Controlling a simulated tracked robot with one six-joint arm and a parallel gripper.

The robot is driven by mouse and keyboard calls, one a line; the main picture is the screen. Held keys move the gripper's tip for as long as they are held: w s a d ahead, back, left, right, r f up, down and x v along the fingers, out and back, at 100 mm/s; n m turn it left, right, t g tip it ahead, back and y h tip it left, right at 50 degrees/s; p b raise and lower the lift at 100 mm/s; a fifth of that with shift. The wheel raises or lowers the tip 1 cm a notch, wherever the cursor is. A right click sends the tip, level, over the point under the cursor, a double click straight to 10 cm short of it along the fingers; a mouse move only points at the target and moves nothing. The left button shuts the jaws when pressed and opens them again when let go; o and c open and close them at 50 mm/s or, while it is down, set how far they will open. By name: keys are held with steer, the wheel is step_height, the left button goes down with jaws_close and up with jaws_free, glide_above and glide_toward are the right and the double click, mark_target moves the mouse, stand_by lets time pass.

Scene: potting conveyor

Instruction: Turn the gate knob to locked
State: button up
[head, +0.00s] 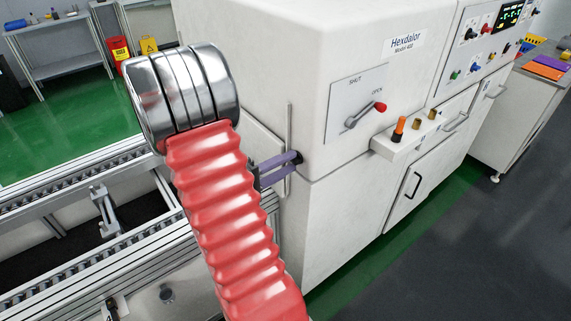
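My gripper (296,158) shows only in part, as two purple fingers reaching right from behind my red ribbed arm. Their dark tips lie close together at the left side of the white machine (330,225), beside a thin upright strip (289,130). I cannot tell whether they touch it or hold anything. No knob marked locked can be made out; a knob at the fingertips could be hidden. On the machine's front, a grey lever (362,116) with a red end sits on a plate marked SHUT and OPEN, its red end pointing toward OPEN. The gripper is apart from this lever.
A conveyor frame (60,190) with metal rails runs at the left. A small ledge (408,137) with an orange-topped post and brass-coloured posts juts from the machine's front. A control panel (490,40) is at upper right. Grey floor (450,240) is clear at lower right.

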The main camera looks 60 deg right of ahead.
steer(key=shift+c, duration=0.2)
jaws_close()
steer(key=shift+f+n, duration=0.1)
steer(key=shift+n, duration=0.3)
steer(key=n, duration=1.7)
steer(key=shift+s+a+f, duration=0.1)
stand_by(0.6)
